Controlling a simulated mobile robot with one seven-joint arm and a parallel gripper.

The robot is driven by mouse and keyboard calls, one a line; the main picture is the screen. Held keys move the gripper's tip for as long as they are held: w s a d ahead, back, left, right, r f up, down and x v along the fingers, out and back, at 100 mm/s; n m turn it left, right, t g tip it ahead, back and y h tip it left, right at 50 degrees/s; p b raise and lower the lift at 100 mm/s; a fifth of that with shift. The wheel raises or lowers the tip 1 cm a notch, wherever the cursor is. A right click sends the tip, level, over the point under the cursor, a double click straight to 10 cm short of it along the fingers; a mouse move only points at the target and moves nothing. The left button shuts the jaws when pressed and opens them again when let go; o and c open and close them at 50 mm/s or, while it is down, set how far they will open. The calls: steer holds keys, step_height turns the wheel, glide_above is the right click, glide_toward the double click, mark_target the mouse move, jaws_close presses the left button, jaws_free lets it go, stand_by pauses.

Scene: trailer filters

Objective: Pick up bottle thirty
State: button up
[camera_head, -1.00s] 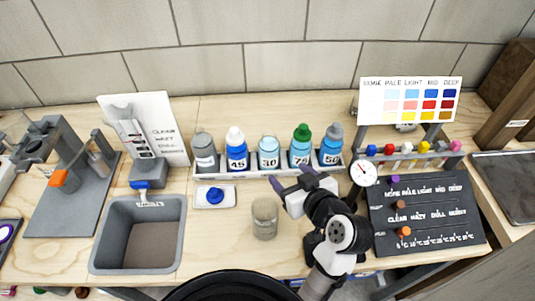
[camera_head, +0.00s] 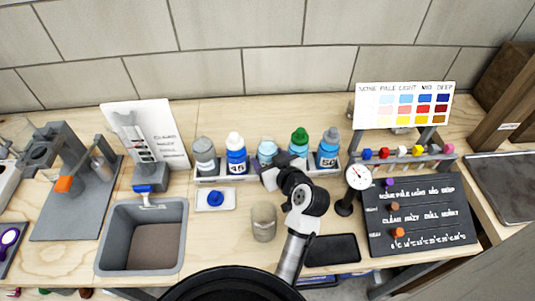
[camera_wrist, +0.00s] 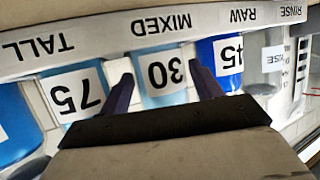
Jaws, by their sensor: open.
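Bottle thirty is a light-blue bottle (camera_head: 267,147) standing in the white rack (camera_head: 215,178), between the 45 bottle (camera_head: 236,155) and the green-capped bottle (camera_head: 299,142). In the wrist view its label "30" (camera_wrist: 166,73) appears upside down, centred between the two dark fingers. My gripper (camera_wrist: 158,85) is open, with one finger on each side of the bottle in that view. In the head view my gripper (camera_head: 266,172) is at the bottle's front and hides its lower part. I cannot tell whether the fingers touch it.
The 75 bottle (camera_wrist: 75,92) and the 45 bottle (camera_wrist: 227,62) stand close on either side. A glass jar (camera_head: 264,222) stands in front of the rack. A gauge (camera_head: 358,177) is to the right, and a grey sink (camera_head: 115,232) to the left.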

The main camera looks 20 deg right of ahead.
steer(key=c, duration=1.1)
steer(key=shift+o, duration=0.2)
steer(key=shift+r, duration=0.1)
